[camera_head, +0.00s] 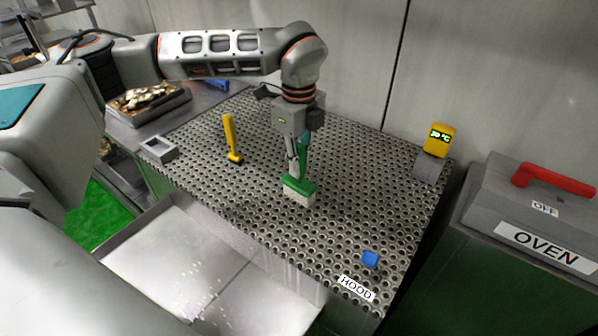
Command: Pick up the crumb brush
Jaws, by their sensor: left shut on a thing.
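The crumb brush (300,190) has a green body and pale bristles, and it is upright on or just above the perforated metal table (350,165); I cannot tell whether the bristles touch it. My left gripper (297,160) points down from above and is shut on the brush's green handle. The fingers partly hide the handle. My right gripper is not in view.
A yellow-handled tool (231,138) stands left of the brush, near a small grey square holder (158,149). A metal tray (150,103) is at back left.

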